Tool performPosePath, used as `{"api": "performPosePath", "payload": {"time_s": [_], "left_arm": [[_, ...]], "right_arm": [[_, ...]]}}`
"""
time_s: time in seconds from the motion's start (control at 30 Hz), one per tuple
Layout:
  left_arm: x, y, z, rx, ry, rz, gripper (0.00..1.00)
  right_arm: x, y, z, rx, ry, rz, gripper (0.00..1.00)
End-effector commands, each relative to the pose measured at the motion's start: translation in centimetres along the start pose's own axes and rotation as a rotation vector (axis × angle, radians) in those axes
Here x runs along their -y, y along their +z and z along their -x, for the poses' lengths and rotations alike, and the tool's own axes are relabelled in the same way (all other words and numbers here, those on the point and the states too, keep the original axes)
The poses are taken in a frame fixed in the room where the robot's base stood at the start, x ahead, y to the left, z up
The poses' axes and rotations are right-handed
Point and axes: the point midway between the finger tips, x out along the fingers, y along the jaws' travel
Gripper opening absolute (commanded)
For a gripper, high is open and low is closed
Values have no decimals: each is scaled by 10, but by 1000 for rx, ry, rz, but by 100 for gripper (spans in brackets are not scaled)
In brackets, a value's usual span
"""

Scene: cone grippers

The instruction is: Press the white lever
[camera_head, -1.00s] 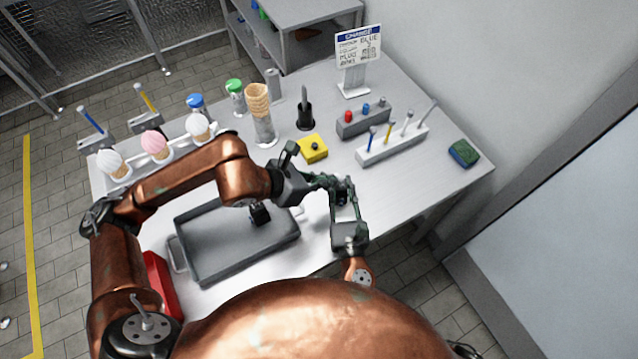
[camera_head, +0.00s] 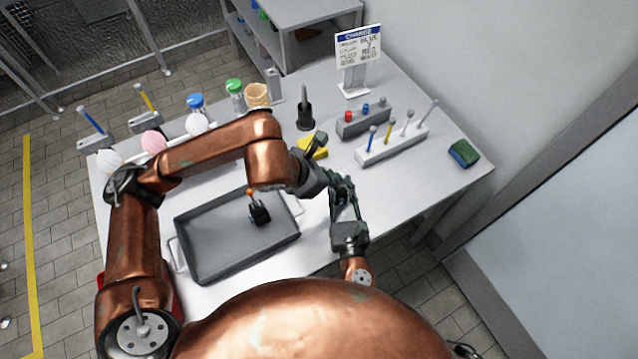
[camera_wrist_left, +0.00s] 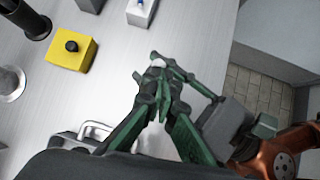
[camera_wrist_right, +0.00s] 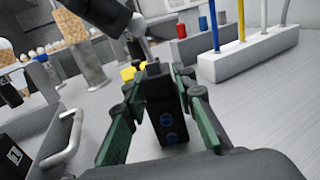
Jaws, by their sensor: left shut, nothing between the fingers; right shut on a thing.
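A white upright rod (camera_wrist_right: 241,20), the clearest lever-like thing in white, stands in a pale rack (camera_head: 392,146) beside blue, yellow and grey rods. My left gripper (camera_wrist_left: 157,84) is shut and empty, its fingertips close to my right gripper's fingers; I cannot tell whether they touch. A small white piece (camera_wrist_left: 158,63) shows at those fingertips; I cannot tell what it belongs to. My right gripper (camera_wrist_right: 158,90) is shut on a dark block (camera_wrist_right: 168,118) with blue round marks, held upright above the table. In the head view, my left arm and fingers partly hide this block.
A grey tray (camera_head: 190,245) holds a black piece (camera_head: 259,212). A yellow box (camera_wrist_left: 70,52) with a black knob stands behind the grippers. Cone holder, shakers and scoops are at the back left. A sign (camera_head: 358,48) stands behind.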

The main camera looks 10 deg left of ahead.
Motion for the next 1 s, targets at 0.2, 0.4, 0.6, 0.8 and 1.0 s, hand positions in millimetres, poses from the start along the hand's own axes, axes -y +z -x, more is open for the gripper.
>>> {"api": "performPosePath", "payload": {"time_s": [0.2,0.4,0.6,0.8,1.0], "left_arm": [[1,4,-1,-43,16,-17,0],[3,7,-1,-80,30,-31,0],[4,10,-2,-106,41,-39,0],[5,11,-3,-113,43,-42,0],[6,13,-3,-113,43,-42,0]], "right_arm": [[0,0,0,0,1,0,0],[0,0,0,0,1,0,0],[0,0,0,0,1,0,0],[0,0,0,0,0,0,0],[0,0,0,0,0,0,0]]}}
